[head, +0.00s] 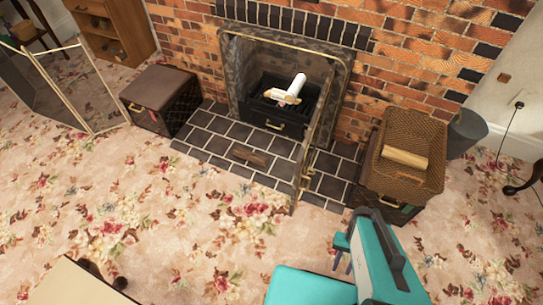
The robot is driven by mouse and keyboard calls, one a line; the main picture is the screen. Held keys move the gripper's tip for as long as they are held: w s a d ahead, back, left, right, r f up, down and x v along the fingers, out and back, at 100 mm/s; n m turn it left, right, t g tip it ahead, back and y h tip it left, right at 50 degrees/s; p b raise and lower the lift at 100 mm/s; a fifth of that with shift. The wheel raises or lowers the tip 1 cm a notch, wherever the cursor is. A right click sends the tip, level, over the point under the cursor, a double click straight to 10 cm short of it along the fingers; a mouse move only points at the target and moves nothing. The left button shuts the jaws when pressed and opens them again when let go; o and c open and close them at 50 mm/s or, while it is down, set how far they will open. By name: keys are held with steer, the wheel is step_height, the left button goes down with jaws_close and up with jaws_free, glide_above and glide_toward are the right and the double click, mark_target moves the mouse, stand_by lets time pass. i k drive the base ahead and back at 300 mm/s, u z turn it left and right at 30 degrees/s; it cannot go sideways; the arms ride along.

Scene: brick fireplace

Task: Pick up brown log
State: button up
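A dark brown log (251,156) lies on the dark tiled hearth, in front of the fireplace opening. A lighter tan log (405,158) lies in a wicker basket (428,131) at the right. My teal arm comes in at the lower right of the head view. What looks like my gripper (343,256) shows small beside the arm, over the carpet, lower right of the brown log and well apart from it. Its fingers are partly hidden by the arm, and I cannot tell how far apart they are.
A glass fireplace door (313,148) stands swung out over the hearth, right of the brown log. The grate (262,105) holds a whitish log (293,90). A dark box (160,93) stands left, a bin (466,132) right. The carpet before the hearth is clear.

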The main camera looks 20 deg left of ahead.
mark_target(255, 158)
steer(key=z, duration=0.35)
steer(key=k, duration=1)
steer(key=u, duration=3.9)
steer(key=i, duration=0.1)
steer(key=z, duration=2.75)
steer(key=i, duration=1.35)
